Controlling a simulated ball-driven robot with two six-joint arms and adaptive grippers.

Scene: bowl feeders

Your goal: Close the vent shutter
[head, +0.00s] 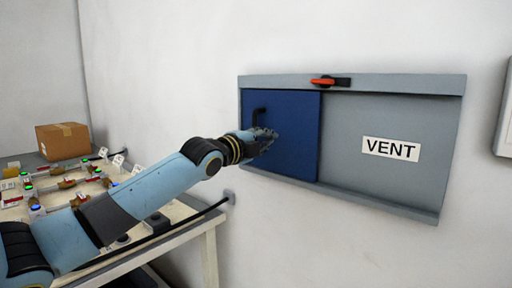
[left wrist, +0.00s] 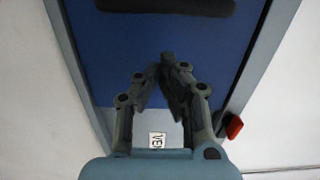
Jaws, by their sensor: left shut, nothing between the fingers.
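The blue vent shutter (head: 298,140) fills the left part of a grey wall frame (head: 352,82). It has a black handle (head: 257,112) near its left side. To its right is a flat grey surface with a "VENT" label (head: 391,149). My left gripper (head: 274,138) is in front of the shutter, just below and right of the handle. In the left wrist view my gripper's fingers (left wrist: 171,62) are shut and empty against the blue shutter (left wrist: 205,40), with the handle (left wrist: 165,5) at the top edge. Whether they touch the panel I cannot tell. My right gripper is not in view.
A red-handled latch (head: 325,81) sits on the frame's top rail; it also shows in the left wrist view (left wrist: 234,127). A table (head: 212,222) with small parts and a cardboard box (head: 62,141) stand to the left. The wall below the frame is clear.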

